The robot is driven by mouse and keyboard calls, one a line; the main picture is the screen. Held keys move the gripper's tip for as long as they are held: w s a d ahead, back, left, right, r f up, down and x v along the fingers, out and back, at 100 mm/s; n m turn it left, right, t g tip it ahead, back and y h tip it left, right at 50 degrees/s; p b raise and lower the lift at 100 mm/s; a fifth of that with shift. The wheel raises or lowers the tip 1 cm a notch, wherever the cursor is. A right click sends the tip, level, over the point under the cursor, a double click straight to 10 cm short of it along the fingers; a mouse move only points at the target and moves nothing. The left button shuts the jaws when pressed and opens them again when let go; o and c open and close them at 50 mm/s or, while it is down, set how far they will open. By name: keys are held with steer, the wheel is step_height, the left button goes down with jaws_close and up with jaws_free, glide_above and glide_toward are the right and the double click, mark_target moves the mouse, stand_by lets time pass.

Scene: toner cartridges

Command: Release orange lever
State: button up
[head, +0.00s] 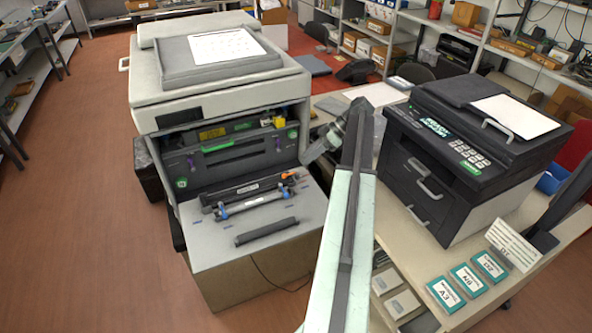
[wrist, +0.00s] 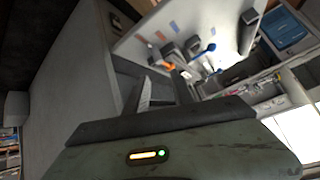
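The orange lever (head: 288,176) is a small orange piece at the right end of a dark cartridge unit (head: 250,188) on the large printer's fold-down front shelf. In the wrist view an orange piece (wrist: 168,66) shows just beyond the finger area, with blue parts (wrist: 207,50) to its right. My gripper (head: 308,160) is at the right side of the printer's opening, just above and right of the orange piece, apparently apart from it. In the wrist view its dark fingers (wrist: 150,92) are dim, and their opening is unclear. I see nothing held.
A dark bar (head: 266,232) lies at the front of the pale shelf (head: 215,250). A black printer (head: 470,150) and several labelled boxes (head: 467,278) stand on the right table. Open floor (head: 80,230) lies left.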

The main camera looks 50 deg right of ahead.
steer(key=b+x, duration=0.4)
steer(key=x, duration=0.2)
steer(key=shift+w+a+f, duration=0.1)
steer(key=shift+a+f, duration=0.1)
steer(key=shift+f, duration=0.1)
steer(key=shift+r, duration=0.15)
jaws_close()
stand_by(0.9)
jaws_free()
steer(key=shift+d, duration=0.1)
